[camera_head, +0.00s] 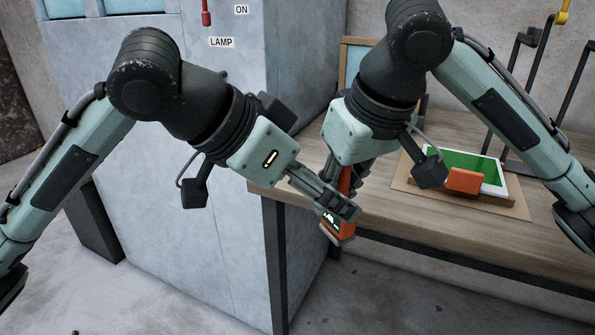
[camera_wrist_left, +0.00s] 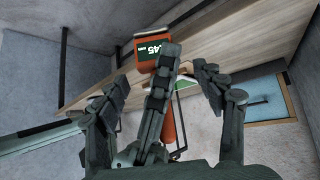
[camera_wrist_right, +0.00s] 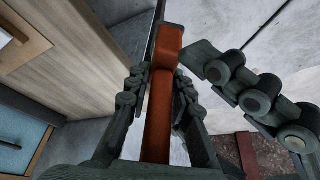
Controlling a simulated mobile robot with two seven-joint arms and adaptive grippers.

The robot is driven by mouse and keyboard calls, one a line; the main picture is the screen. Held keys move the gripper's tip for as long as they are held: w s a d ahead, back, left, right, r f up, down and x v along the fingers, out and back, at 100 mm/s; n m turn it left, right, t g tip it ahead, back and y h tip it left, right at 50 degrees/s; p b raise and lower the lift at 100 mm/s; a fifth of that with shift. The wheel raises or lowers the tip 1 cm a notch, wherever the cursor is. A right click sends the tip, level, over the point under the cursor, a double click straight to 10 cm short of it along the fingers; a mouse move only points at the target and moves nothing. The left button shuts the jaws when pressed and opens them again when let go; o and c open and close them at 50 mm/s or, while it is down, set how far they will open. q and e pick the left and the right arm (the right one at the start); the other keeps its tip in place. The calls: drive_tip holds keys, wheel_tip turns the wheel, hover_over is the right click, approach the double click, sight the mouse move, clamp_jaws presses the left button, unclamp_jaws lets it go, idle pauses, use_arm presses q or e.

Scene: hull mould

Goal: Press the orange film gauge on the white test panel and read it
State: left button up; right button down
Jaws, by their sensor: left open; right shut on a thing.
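The orange film gauge (camera_head: 338,229) is in the air in front of the table's near left corner, display end down. My right gripper (camera_wrist_right: 160,85) is shut on its long orange handle (camera_wrist_right: 157,120). My left gripper (camera_head: 340,208) is open, its fingers close around the gauge just above the display; contact is unclear. In the left wrist view the gauge's display (camera_wrist_left: 153,48) shows digits, seemingly ending in 45. A white-bordered panel with a green face (camera_head: 462,160) lies on the table, away from both grippers.
An orange block (camera_head: 464,181) sits at the panel's front edge, on a brown board (camera_head: 415,190). The wooden table (camera_head: 300,195) has black legs. A grey cabinet (camera_head: 180,240) with a LAMP label stands left of it.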

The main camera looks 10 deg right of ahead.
use_arm(q)
drive_tip(key=shift+x, duration=1.1)
drive_tip(key=c, duration=1.3)
use_arm(e)
drive_tip(key=c, duration=1.3)
unclamp_jaws()
use_arm(q)
drive_tip(key=shift+r, duration=0.1)
use_arm(e)
drive_tip(key=shift+o, duration=0.2)
